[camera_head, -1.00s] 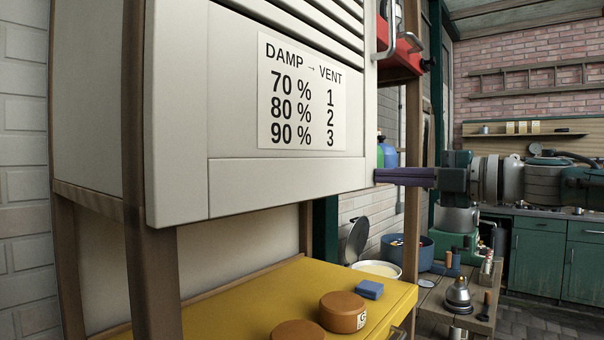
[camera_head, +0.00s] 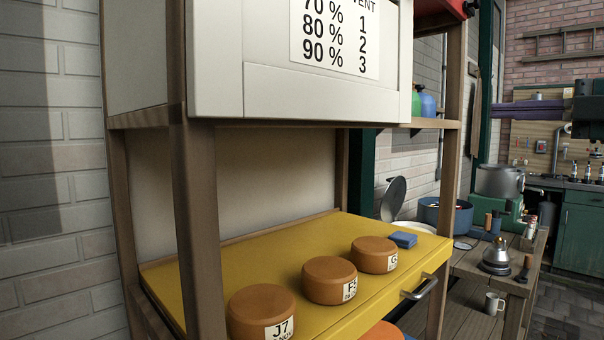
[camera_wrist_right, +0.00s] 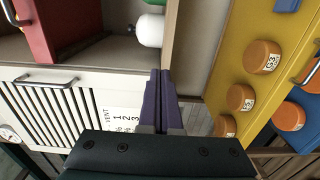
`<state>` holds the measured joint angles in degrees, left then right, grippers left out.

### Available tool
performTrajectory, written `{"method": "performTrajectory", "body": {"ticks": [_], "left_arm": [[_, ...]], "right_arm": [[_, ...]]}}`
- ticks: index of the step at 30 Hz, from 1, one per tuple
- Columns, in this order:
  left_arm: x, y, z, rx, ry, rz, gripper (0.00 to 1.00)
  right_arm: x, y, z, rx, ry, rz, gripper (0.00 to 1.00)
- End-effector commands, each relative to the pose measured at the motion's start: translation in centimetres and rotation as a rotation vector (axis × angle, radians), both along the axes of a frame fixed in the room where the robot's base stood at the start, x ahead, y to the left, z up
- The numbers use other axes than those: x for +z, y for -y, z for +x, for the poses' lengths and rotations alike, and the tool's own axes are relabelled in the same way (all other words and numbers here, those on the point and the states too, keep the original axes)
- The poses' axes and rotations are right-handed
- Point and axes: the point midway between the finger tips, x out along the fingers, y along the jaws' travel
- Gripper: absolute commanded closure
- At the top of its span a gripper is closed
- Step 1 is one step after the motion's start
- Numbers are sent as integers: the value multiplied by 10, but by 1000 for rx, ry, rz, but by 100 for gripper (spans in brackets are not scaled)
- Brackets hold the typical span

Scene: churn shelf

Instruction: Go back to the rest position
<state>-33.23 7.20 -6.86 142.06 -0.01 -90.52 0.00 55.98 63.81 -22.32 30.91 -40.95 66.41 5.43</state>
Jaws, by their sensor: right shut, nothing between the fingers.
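My right gripper (camera_head: 492,111) reaches in from the right edge of the head view, its purple fingers pointing left. It is apart from the cream cabinet (camera_head: 310,92), with a gap of open background between them. In the right wrist view the purple fingers (camera_wrist_right: 160,73) lie together with nothing between them. Beyond them that view shows the slatted vent front (camera_wrist_right: 55,108), the shelf compartment and the yellow drawer top. My left gripper is not in view.
A wooden post (camera_head: 200,210) stands in front. A drawer handle (camera_head: 420,289) juts out.

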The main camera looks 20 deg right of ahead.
Motion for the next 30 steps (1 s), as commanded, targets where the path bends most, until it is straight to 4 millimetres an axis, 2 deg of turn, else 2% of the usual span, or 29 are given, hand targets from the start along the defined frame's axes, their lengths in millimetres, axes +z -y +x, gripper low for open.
{"method": "performTrajectory", "body": {"ticks": [2, 5, 8, 9, 11, 14, 17, 20, 23, 24, 27, 30], "left_arm": [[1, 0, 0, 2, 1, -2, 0], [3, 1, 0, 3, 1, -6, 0], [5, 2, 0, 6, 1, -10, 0], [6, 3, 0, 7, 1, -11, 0], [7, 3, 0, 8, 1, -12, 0], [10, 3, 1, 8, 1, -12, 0], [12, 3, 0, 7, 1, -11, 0], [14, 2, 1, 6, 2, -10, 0], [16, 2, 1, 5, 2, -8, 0], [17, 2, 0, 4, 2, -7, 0], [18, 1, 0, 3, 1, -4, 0], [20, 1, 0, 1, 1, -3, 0]], "right_arm": [[-5, -8, 8, 0, 1, 5, 100], [-20, -32, 32, -15, 8, 30, 100], [-49, -73, 61, -59, 11, 109, 100], [-65, -92, 69, -87, 4, 159, 100], [-89, -119, 75, -141, -18, 247, 100], [-133, -156, 69, -259, -93, 410, 100], [-181, -188, 44, -403, -221, 578, 100], [-229, -215, 0, -567, -398, 734, 100], [-270, -241, -61, -736, -612, 859, 100], [-282, -251, -87, -801, -699, 898, 100], [-302, -272, -149, -936, -901, 964, 100], [-309, -291, -207, -1045, -1085, 1000, 100]]}}
